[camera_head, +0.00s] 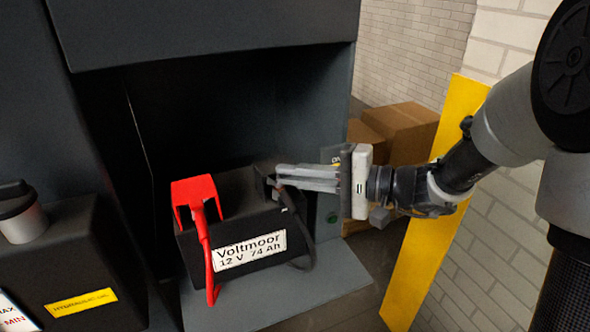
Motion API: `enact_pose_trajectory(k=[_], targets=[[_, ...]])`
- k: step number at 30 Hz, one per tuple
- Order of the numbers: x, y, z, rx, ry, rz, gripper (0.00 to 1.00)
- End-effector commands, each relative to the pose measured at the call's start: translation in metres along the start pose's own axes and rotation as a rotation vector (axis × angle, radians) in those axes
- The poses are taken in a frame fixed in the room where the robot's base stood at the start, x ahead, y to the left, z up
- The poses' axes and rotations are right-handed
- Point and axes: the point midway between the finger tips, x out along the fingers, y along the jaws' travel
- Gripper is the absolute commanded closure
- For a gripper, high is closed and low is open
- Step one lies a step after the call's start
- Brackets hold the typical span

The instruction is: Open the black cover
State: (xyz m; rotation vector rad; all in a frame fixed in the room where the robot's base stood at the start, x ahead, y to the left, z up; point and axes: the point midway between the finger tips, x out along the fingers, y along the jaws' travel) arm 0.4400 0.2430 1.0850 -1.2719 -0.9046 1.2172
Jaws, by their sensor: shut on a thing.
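The black cover (262,174) sits at the right end of the top of the black battery (192,246), above a black cable (297,225). My gripper (277,178) reaches in from the right, and its fingertips are closed on the black cover's right side. The fingers partly hide the cover, so I cannot tell how far it is tilted. The battery carries a white label (250,252) reading "Voltmoor 12 V 74 Ah".
A red cover (195,187) with a red cable (208,262) is at the battery's left end. Dark chassis walls (215,28) enclose the bay above and left. A hydraulic oil tank (75,260) stands left. A yellow post (425,265) and cardboard boxes (405,128) are right.

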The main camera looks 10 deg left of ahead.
Motion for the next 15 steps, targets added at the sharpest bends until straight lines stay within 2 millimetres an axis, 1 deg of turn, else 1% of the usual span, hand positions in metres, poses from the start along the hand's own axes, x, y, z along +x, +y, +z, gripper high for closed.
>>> enact_pose_trajectory(k=[1,8,15], targets=[[0.0,-0.016,0.0,0.025,0.0,0.027,1.0],[0.008,-0.038,-0.009,0.177,-0.001,0.18,1.0],[0.021,-0.056,-0.022,0.338,0.0,0.342,1.0]])
